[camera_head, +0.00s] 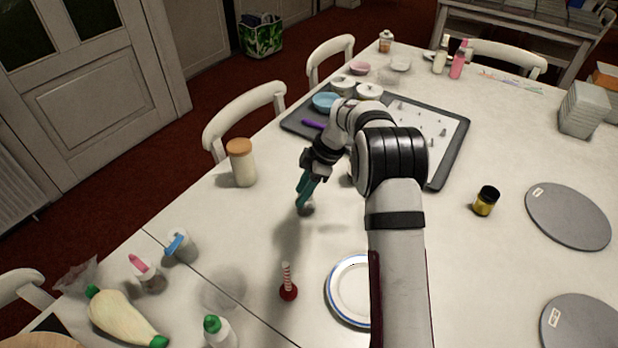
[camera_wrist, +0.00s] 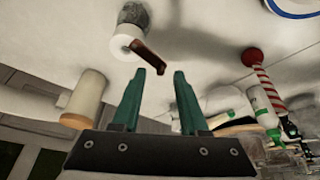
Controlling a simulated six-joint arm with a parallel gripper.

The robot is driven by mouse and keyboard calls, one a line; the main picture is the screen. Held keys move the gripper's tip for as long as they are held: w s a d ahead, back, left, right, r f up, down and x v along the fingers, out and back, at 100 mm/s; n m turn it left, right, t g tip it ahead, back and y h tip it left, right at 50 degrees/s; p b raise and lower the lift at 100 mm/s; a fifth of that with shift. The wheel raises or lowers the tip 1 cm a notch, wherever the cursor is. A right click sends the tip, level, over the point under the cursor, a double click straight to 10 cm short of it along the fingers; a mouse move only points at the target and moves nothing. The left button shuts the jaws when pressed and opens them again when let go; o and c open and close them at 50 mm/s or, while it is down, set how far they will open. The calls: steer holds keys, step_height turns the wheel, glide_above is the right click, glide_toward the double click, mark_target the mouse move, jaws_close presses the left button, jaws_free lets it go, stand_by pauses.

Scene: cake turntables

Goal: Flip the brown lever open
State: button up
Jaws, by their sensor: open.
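The brown lever (camera_wrist: 147,54) shows in the wrist view, sticking out from a small white and grey fitting (camera_wrist: 126,38). Its free end lies just beyond my fingertips, in line with the gap between them. I cannot tell whether it touches a finger. My gripper (camera_wrist: 163,74) has two teal fingers, apart with nothing held between them. In the head view my gripper (camera_head: 304,204) points down close to the table, left of the arm.
A jar with a wooden lid (camera_head: 242,165) stands left of my gripper. A red-and-white striped stick (camera_head: 288,284) and a blue-rimmed plate (camera_head: 336,293) are nearer. A dark tray (camera_head: 449,164) lies behind the arm. Grey turntables (camera_head: 568,217) lie at right.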

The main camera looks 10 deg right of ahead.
steer(key=v, duration=1.5)
steer(key=shift+s+r, duration=0.1)
steer(key=s+a+r+m+h, duration=0.15)
steer(key=s+a+m, duration=0.35)
steer(key=s, duration=0.5)
steer(key=s+a+r+m, duration=0.3)
steer(key=s+m, duration=0.5)
steer(key=s, duration=0.3)
steer(key=s+f+m, duration=0.3)
steer(key=s+m, duration=0.1)
steer(key=s, duration=0.4)
steer(key=s+f+m+h, duration=0.1)
steer(key=s+f+m, duration=0.3)
steer(key=s, duration=0.4)
steer(key=shift+a+f+m+g, duration=0.25)
steer(key=shift+a+m+g, duration=0.15)
